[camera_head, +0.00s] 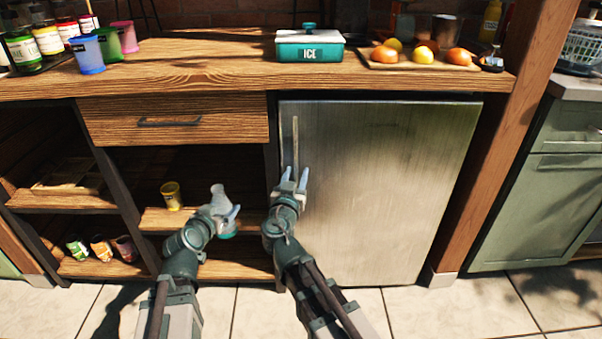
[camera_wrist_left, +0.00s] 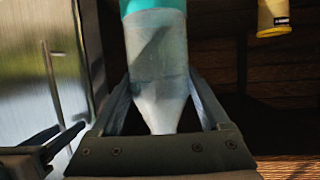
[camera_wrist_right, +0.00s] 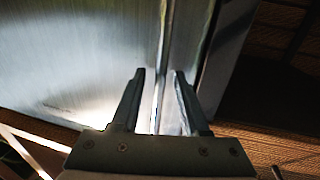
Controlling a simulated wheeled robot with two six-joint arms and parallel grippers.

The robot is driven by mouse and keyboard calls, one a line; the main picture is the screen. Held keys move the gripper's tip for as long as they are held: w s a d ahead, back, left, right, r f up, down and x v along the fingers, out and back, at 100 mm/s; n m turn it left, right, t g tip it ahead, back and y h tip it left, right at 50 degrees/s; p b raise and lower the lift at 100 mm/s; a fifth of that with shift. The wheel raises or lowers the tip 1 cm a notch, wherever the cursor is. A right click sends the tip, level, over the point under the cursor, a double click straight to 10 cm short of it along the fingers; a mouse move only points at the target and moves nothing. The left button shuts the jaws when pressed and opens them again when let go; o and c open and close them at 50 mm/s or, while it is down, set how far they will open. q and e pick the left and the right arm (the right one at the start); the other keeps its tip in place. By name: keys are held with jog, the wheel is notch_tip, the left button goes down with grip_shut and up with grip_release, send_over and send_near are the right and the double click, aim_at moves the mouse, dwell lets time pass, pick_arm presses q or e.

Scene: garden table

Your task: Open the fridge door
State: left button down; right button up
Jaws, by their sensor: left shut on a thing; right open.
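The fridge door (camera_head: 385,190) is a brushed steel panel under the counter, and it looks closed. Its slim vertical handle (camera_head: 295,140) runs along the door's left edge. My right gripper (camera_head: 294,180) is open at the handle's lower part. In the right wrist view the handle (camera_wrist_right: 163,60) lies between the two open fingers (camera_wrist_right: 158,90); I cannot tell if they touch it. My left gripper (camera_head: 229,212) is shut on a pale translucent bottle with a teal end (camera_wrist_left: 158,55), left of the fridge and in front of the open shelves.
A yellow cup (camera_head: 171,196) stands on the middle shelf. Several small packets (camera_head: 100,247) sit on the bottom shelf. A teal ICE box (camera_head: 309,45) and a fruit board (camera_head: 418,64) stand on the counter above. The tiled floor (camera_head: 440,310) before the fridge is clear.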

grip_shut()
dwell(1.4)
